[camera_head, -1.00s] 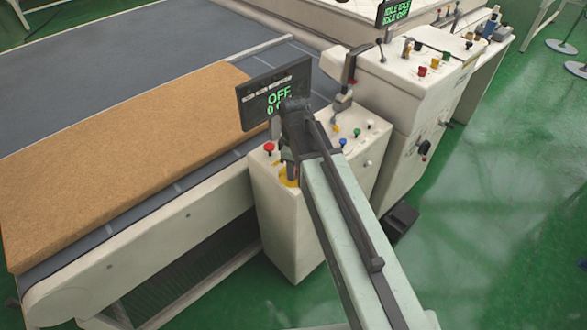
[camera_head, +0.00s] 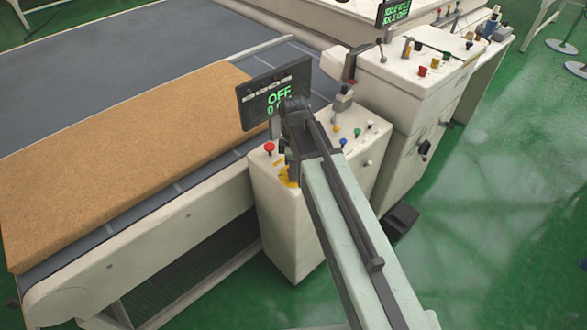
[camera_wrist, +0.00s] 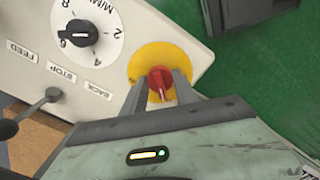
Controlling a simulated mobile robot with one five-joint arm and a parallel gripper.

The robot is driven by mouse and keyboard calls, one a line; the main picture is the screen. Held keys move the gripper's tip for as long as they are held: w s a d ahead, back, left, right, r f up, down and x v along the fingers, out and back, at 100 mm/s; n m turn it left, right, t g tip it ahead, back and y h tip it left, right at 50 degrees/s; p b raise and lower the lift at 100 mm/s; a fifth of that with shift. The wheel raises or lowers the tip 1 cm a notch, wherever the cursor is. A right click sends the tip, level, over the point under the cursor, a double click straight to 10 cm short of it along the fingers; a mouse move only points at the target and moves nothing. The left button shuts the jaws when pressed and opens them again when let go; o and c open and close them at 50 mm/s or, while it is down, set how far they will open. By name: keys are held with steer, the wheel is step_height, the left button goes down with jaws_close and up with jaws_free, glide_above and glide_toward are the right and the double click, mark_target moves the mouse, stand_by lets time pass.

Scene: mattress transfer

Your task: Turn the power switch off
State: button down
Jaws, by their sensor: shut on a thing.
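The power switch is a red rotary knob (camera_wrist: 160,78) on a round yellow plate (camera_wrist: 177,55) at the edge of the white control box. My gripper (camera_wrist: 160,88) is shut on the red knob, with one finger on each side of it in the wrist view. In the head view my arm reaches over the control box (camera_head: 285,225) and hides the knob; part of the yellow plate (camera_head: 289,178) shows. The dark display (camera_head: 275,93) above the box reads OFF in green.
A black speed dial (camera_wrist: 78,33) and a lever (camera_wrist: 52,94) by the FEED, STOP and BACK labels are near my gripper. A brown mattress slab (camera_head: 120,150) lies on the grey conveyor (camera_head: 130,50). A second control cabinet (camera_head: 405,75) stands to the right.

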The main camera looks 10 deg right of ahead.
steer(key=c, duration=1)
jaws_free()
steer(key=shift+o, duration=0.2)
step_height(320, 180, up, 8)
steer(key=p, duration=0.8)
steer(key=shift+f, duration=0.1)
steer(key=shift+f, duration=0.1)
steer(key=s+d+f+b, duration=0.1)
steer(key=d, duration=0.1)
steer(key=d+f+m+b, duration=0.1)
steer(key=d+b, duration=0.1)
steer(key=s+d+f+m+b, duration=0.1)
steer(key=d+f, duration=0.1)
steer(key=shift+s+d+f, duration=0.1)
steer(key=shift+s+d, duration=0.15)
steer(key=shift+s, duration=0.05)
steer(key=s+d+m, duration=0.1)
steer(key=m, duration=0.3)
steer(key=s+d+m+b, duration=0.1)
steer(key=s+m, duration=0.1)
steer(key=m, duration=0.3)
steer(key=s+d+m, duration=0.1)
steer(key=m, duration=0.4)
steer(key=shift+s+f, duration=0.35)
steer(key=shift+s, duration=0.05)
